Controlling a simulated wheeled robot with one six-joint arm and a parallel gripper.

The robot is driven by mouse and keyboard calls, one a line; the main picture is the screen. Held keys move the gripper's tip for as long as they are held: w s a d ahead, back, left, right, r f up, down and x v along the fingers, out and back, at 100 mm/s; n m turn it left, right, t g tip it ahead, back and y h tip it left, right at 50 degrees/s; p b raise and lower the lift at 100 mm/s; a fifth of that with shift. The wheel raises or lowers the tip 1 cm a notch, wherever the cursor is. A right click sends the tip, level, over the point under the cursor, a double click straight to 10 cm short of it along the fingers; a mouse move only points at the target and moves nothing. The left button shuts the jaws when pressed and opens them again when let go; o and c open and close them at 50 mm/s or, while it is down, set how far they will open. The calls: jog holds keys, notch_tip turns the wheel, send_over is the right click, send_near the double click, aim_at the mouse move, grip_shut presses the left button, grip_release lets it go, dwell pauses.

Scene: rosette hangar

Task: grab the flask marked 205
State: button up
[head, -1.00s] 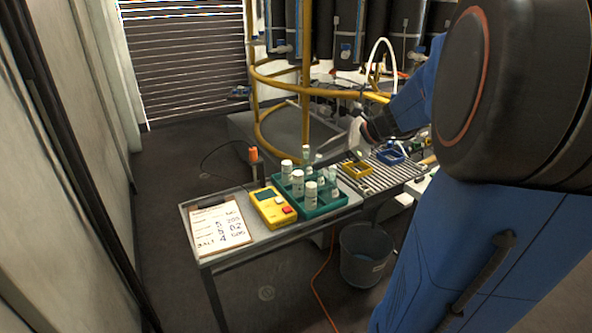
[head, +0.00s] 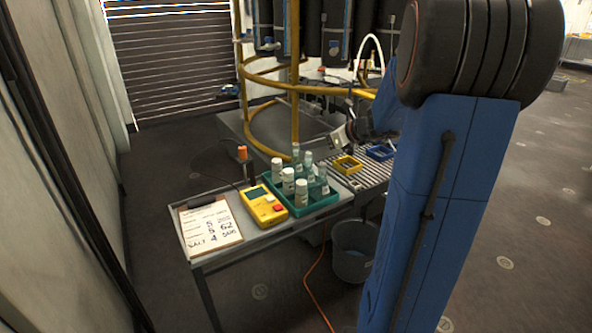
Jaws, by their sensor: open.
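Several white-capped flasks stand upright in a green tray (head: 318,209) on the metal table. One flask (head: 301,193) is at the front, with others at the left (head: 277,170) and middle (head: 288,182). Slimmer, paler vials stand at the tray's back and right side. The flask labels are too small to read, so I cannot tell which is marked 205. My gripper (head: 341,137) is open, beyond the tray and above the slatted rack. It is apart from the flasks and partly hidden by my arm.
A clipboard (head: 210,226) with handwritten lines and a yellow meter (head: 263,206) lie left of the tray. An orange-topped item (head: 242,153) stands behind. Yellow (head: 347,165) and blue frames lie on the rack. A bucket (head: 353,251) and orange cable are on the floor. Yellow pipework rises behind.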

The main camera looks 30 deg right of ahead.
aim_at(296, 148)
jog(key=shift+x, duration=4.15)
jog(key=shift+s+a+f, duration=0.15)
jog(key=shift+c, duration=0.7)
grip_shut()
